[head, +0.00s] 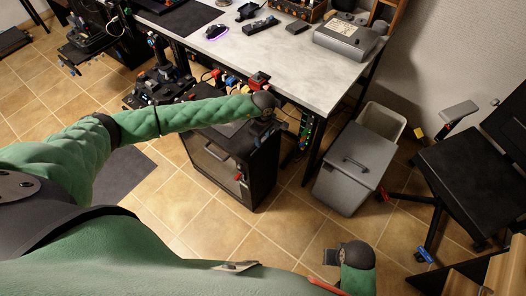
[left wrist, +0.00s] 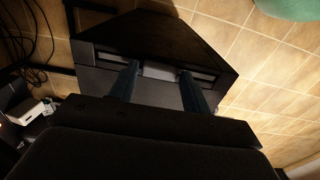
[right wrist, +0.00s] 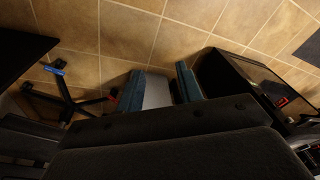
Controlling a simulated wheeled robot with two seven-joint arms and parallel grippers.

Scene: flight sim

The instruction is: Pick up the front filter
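I cannot clearly pick out the front filter. A black computer case (head: 236,172) stands on the floor against the desk, with a dark glossy panel and a small red part. My left gripper (head: 266,116) is above the case's top rear part. In the left wrist view its two fingers (left wrist: 158,90) are apart over the case (left wrist: 165,30), which shows pale slots; I cannot tell what the light grey patch between the fingers is. My right gripper (head: 332,256) is low at the front right, its fingers (right wrist: 157,92) apart, over the floor.
A grey desk (head: 290,62) with devices is behind the case. A grey bin (head: 353,178) stands right of the case. A black office chair (head: 465,170) is further right. Cables and colourful connectors (head: 303,133) hang by the desk leg. Tiled floor in front is open.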

